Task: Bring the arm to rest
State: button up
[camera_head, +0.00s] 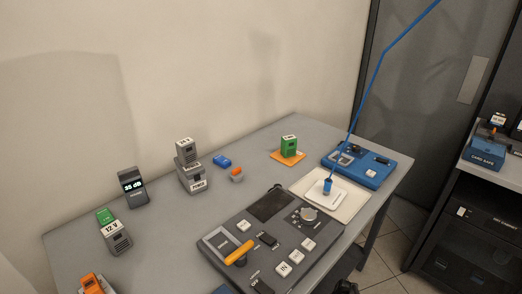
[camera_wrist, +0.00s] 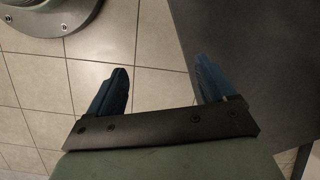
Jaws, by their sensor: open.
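My gripper (camera_wrist: 160,72) shows in the wrist view with its two blue fingers spread wide apart. Nothing is between the fingers; pale floor tiles show there. The right finger is near the dark edge of a surface in that picture. In the head view I cannot make out my gripper for sure; only a small dark shape shows at the bottom edge, beside the front of the grey table (camera_head: 150,245).
A control panel (camera_head: 300,243) with an orange handle (camera_head: 238,252) lies near the table's front. Behind are labelled blocks (camera_head: 190,170), a dark meter (camera_head: 132,187) and a green block (camera_head: 288,147). A blue rod (camera_head: 364,100) rises from a white pad (camera_head: 352,205). A dark rack (camera_head: 470,225) stands right.

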jog(key=s+a+n+g+h, duration=0.1)
jog(key=s+a+n, duration=0.3)
jog(key=s, duration=0.7)
jog(key=s+a+n+g+h, duration=0.1)
jog(key=s+a+n+g, duration=0.2)
jog(key=s+n, duration=0.3)
jog(key=s+g, duration=0.1)
jog(key=s, duration=0.4)
jog(key=shift+a+r+g+h, duration=0.25)
jog(key=shift+a+g+h, duration=0.05)
jog(key=shift+a, duration=0.05)
